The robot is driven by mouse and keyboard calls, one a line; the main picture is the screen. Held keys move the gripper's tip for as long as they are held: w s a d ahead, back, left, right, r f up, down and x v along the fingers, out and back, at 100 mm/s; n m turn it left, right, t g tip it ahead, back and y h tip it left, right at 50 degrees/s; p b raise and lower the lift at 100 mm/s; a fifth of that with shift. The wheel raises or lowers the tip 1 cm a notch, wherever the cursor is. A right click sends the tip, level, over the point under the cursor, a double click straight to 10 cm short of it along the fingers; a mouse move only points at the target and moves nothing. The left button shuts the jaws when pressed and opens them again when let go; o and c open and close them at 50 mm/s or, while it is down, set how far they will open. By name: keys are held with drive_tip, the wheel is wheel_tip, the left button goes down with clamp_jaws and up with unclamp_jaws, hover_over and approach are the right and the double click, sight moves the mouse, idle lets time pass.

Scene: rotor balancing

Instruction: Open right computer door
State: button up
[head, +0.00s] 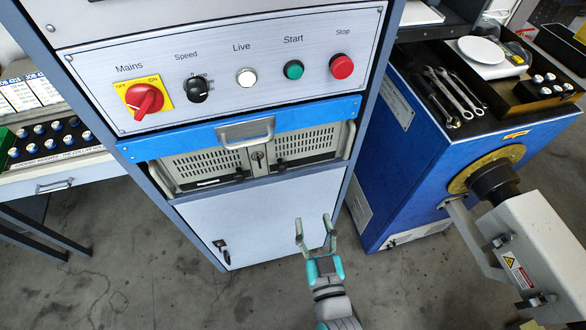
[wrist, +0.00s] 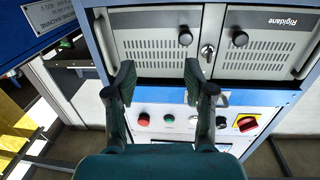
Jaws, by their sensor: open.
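The computer is a beige unit with two vented front doors and a key lock (head: 257,155) between them. Its right door (head: 309,142) looks shut; it also shows at the left of the upside-down wrist view (wrist: 150,50), with a black knob (wrist: 185,37) near its inner edge. The left door (head: 195,167) looks shut too and shows at the right of the wrist view (wrist: 262,58). My gripper (head: 313,221) is open and empty, in front of the grey lower panel and below the right door. In the wrist view its fingers (wrist: 159,80) are apart, touching nothing visible.
A blue drawer (head: 180,141) with a metal handle (head: 245,132) sits just above the computer. The control panel (head: 220,50) with switch and buttons is higher. The grey lower cabinet door (head: 255,220) is below. A blue cabinet (head: 395,150) with wrenches stands right.

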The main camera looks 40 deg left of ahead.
drive_tip(key=n+y, duration=0.1)
approach(282, 169)
drive_tip(key=d, duration=0.1)
drive_tip(key=shift+g+y, duration=0.3)
drive_tip(key=shift+g, duration=0.2)
drive_tip(key=x, duration=1)
drive_tip(key=shift+r, duration=0.2)
clamp_jaws()
